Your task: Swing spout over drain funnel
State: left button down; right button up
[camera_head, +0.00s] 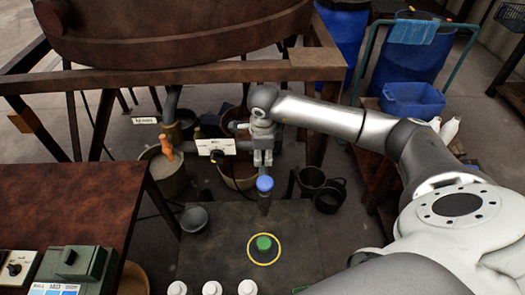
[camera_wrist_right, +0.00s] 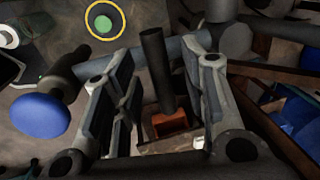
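My right gripper (camera_head: 263,150) points down among the pipework below the vat. In the right wrist view its fingers (camera_wrist_right: 160,100) are apart, with a dark upright rod (camera_wrist_right: 157,70) between them and a gap on each side; I cannot tell whether this rod is the spout's handle. A pipe with a blue round end (camera_head: 265,183) shows just below the gripper; the blue end is at the left in the wrist view (camera_wrist_right: 40,115). A green disc in a yellow ring (camera_head: 263,243) lies on the dark floor plate. I cannot tell for certain which piece is the drain funnel. My left gripper is out of view.
The brown vat (camera_head: 180,30) stands on a rusty frame above. A grey pot (camera_head: 194,219), a bucket (camera_head: 165,175) and dark pots (camera_head: 328,195) stand around the pipes. A brown table (camera_head: 70,205) with a green box (camera_head: 75,262) is at left. Blue barrels (camera_head: 408,55) stand behind.

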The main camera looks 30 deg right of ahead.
jog(key=shift+f, duration=0.45)
jog(key=shift+c, duration=0.4)
grip_shut()
